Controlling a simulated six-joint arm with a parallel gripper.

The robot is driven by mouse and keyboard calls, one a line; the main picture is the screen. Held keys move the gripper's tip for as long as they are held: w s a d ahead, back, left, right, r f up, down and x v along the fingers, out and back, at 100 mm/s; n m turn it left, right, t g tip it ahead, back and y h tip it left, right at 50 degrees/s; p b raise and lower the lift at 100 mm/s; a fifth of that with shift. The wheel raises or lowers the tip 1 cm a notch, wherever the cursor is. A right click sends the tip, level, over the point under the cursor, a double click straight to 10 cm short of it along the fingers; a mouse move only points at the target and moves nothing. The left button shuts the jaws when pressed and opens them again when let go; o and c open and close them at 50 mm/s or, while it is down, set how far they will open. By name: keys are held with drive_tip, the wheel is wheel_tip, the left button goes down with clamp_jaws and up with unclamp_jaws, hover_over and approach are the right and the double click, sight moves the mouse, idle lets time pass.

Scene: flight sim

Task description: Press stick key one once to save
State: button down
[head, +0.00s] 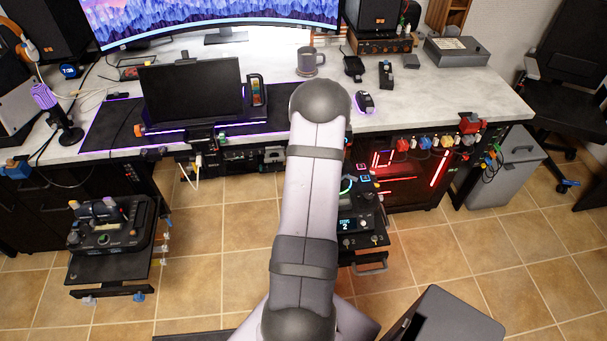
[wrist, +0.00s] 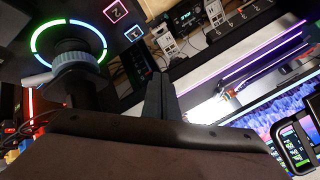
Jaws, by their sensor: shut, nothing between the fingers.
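The stick panel shows right of my arm in the head view, with a lit ring (head: 347,187) and small lit keys. In the wrist view a dark stick (wrist: 75,70) stands inside the green, blue and white ring (wrist: 40,38). Right of it are a pink-outlined key (wrist: 115,12) and a blue-outlined key (wrist: 133,33); I cannot read their marks surely. My gripper (wrist: 160,78) is shut and empty, apart from the keys in the picture. My arm hides it in the head view.
The desk (head: 430,95) holds a monitor (head: 190,90), mug (head: 310,62) and mouse (head: 364,102). A second control panel (head: 110,235) stands at left. Floor (head: 215,225) between them is clear.

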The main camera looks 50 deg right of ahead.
wheel_tip(320, 180, down, 6)
drive_tip(key=b, duration=0.6)
drive_tip(key=shift+r, duration=0.2)
drive_tip(key=shift+f+b, duration=0.65)
drive_tip(key=shift+f, duration=0.4)
drive_tip(key=shift+f, duration=0.9)
idle(1.5)
drive_tip(key=shift+r, duration=0.15)
idle(0.3)
drive_tip(key=shift+r+p, duration=0.75)
drive_tip(key=shift+p, duration=0.15)
wheel_tip(320, 180, up, 5)
drive_tip(key=p, duration=0.5)
idle(0.8)
